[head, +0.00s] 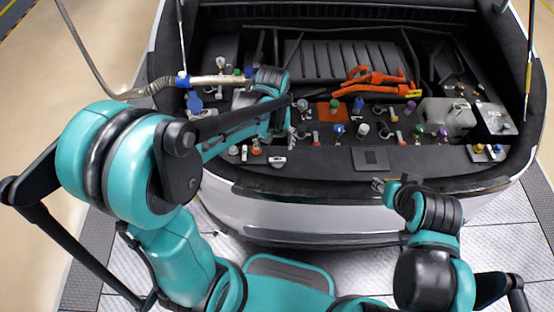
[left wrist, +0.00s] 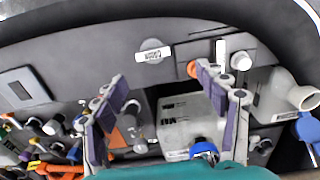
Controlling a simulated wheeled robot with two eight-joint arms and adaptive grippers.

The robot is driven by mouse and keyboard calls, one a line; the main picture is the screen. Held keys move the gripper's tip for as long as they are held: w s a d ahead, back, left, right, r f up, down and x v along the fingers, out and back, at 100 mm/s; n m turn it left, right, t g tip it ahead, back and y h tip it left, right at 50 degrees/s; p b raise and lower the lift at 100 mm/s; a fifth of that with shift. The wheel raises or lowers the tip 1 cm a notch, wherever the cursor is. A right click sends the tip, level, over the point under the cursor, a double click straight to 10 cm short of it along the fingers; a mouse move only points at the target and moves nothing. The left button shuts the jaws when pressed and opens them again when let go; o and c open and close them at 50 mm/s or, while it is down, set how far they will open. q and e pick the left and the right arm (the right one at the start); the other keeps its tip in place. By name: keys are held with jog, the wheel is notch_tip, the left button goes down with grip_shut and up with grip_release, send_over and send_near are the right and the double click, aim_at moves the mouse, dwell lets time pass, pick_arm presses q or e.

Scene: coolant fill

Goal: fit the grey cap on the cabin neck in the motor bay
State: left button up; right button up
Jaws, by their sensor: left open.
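The grey cap (head: 277,161) lies on the front ledge of the motor bay, its white label facing up. In the left wrist view it (left wrist: 152,55) lies beyond the fingers, with its label legible only in part. My left gripper (head: 295,119) is over the bay, behind the cap in the head view. Its fingers (left wrist: 165,98) are open and apart, with nothing held between them. Below and between them are a pale tank (left wrist: 187,128) with level marks and a small metal fitting. A pale open neck (left wrist: 303,98) shows at the right; I cannot tell whether it is the cabin neck. My right gripper (head: 394,186) is in front of the bay.
A hose nozzle (head: 218,80) with a blue collar lies across the bay's left side. Orange cables (head: 368,82) and several coloured caps crowd the middle. Another pale tank (head: 447,115) is at the right. The front ledge (head: 330,158) has some bare room.

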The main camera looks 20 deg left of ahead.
aim_at(277, 159)
pick_arm(q)
jog(key=f+b, duration=0.1)
jog(key=f, duration=0.2)
jog(key=d+f+b, duration=0.1)
jog(key=f, duration=0.2)
jog(key=shift+s+d+f+b, duration=0.15)
jog(key=shift+s+f+b, duration=0.05)
jog(key=shift+f+b, duration=0.2)
jog(key=shift+f, duration=0.5)
jog(key=c, duration=1.1)
